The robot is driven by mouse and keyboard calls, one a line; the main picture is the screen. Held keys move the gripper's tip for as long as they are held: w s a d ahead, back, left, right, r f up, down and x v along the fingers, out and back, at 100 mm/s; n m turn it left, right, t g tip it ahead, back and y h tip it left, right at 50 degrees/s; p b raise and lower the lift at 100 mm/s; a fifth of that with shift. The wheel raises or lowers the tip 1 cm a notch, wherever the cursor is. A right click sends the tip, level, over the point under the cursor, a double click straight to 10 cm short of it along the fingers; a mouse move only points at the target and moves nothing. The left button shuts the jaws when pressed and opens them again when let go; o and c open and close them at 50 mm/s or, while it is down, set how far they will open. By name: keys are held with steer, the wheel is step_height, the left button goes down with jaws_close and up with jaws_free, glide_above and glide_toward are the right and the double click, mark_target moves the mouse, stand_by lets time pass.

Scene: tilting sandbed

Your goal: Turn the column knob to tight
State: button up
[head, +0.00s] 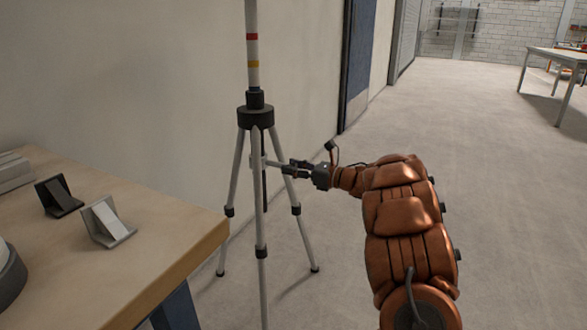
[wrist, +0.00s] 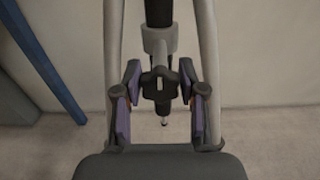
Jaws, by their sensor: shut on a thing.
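A tripod (head: 256,118) with pale legs and a dark top hub stands upright on the floor near the wall, carrying a white pole with red and yellow bands. The dark column knob (wrist: 160,86) shows in the wrist view, in front of the grey collar (wrist: 158,42) on the black centre column. My gripper (wrist: 160,78) has its purple-and-grey fingers on either side of the knob, shut on it. In the head view my gripper (head: 284,168) reaches in from the right between the tripod legs; the knob is too small and covered there to make out. Any tight marking cannot be read.
A wooden table (head: 160,262) at the left holds a black angled block (head: 58,197) and a grey one (head: 106,221), close to the tripod's left leg. A blue door (head: 357,60) is behind.

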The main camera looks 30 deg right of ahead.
steer(key=c, duration=0.3)
steer(key=shift+m, duration=0.3)
steer(key=m+p, duration=0.2)
steer(key=m, duration=0.2)
steer(key=shift+r+m, duration=0.1)
steer(key=shift+m, duration=0.2)
steer(key=m+p, duration=0.3)
steer(key=m, duration=0.1)
steer(key=shift+w+m+p, duration=0.1)
steer(key=shift+m+p, duration=0.2)
steer(key=m+p, duration=0.5)
steer(key=m, duration=0.1)
steer(key=shift+d+p, duration=0.1)
steer(key=shift+p, duration=0.25)
steer(key=shift+f+m+p, duration=0.15)
steer(key=shift+m+p, duration=0.6)
steer(key=shift+m, duration=0.25)
steer(key=shift+f+m+p, duration=0.15)
steer(key=shift+m+p, duration=0.6)
steer(key=shift+m, duration=0.25)
